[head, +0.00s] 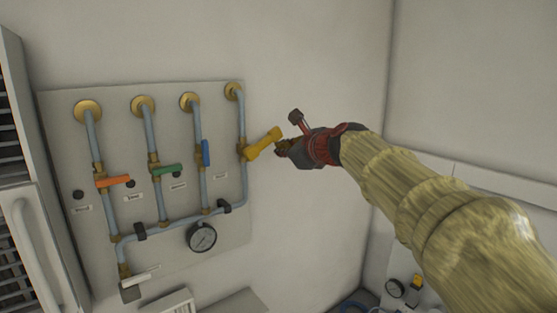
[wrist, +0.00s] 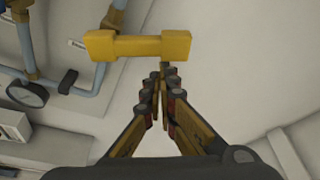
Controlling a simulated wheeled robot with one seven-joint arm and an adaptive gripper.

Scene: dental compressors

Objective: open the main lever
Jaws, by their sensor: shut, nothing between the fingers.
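A wall panel (head: 70,240) carries several valve levers, and the labels are too small to read, so I cannot tell which lever is the main one. A yellow lever (head: 263,144) sticks out to the right from the rightmost pipe; it also crosses the top of the wrist view (wrist: 140,46). A pale lever (head: 137,278) sits at the lower left pipe end. My gripper (head: 284,149) is shut and empty just right of the yellow lever's free end. In the wrist view its fingertips (wrist: 163,73) lie just below the yellow lever; I cannot tell whether they touch.
An orange lever (head: 113,181), a green lever (head: 167,170) and a blue lever (head: 206,153) sit on the other pipes. A round gauge (head: 202,237) hangs below. A grey cabinet (head: 30,215) stands at the left. The wall right of the panel is bare.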

